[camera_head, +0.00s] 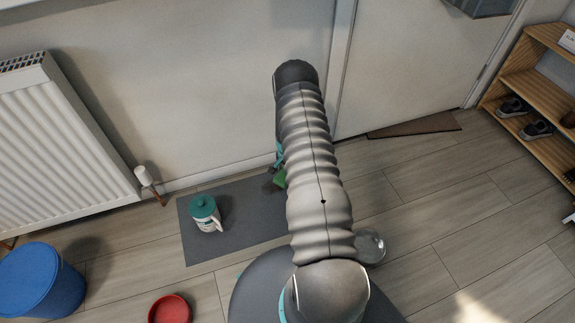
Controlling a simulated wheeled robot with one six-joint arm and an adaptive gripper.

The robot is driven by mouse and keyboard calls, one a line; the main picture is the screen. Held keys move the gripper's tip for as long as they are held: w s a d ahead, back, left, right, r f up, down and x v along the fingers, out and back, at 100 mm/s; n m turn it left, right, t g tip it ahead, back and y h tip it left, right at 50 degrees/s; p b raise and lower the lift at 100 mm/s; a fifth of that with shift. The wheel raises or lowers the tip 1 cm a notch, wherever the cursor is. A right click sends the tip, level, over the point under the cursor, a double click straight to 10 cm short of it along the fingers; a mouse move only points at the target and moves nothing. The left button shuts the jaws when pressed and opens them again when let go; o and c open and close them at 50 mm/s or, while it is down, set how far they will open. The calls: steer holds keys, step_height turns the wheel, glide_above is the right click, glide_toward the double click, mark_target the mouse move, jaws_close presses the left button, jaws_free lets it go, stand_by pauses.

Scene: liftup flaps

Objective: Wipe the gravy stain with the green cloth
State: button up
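A small patch of green, which looks like the green cloth (280,180), shows at the left edge of my arm, above or on the grey mat. My gripper (269,185) is mostly hidden behind my arm; only a dark part of it shows, right beside the green patch. Whether its fingers are open or shut on the cloth cannot be seen. I see no gravy stain; my arm covers the right part of the mat.
The grey mat (240,225) lies by the wall, with a white mug with a teal lid (206,213) standing on it. A red bowl (170,309), a blue bucket (41,282) and a glass bowl (369,246) are nearby. A radiator (62,140) is left; a shoe rack (535,85) is right.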

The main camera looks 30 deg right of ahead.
steer(key=shift+r+p, duration=0.65)
steer(key=shift+r, duration=1.2)
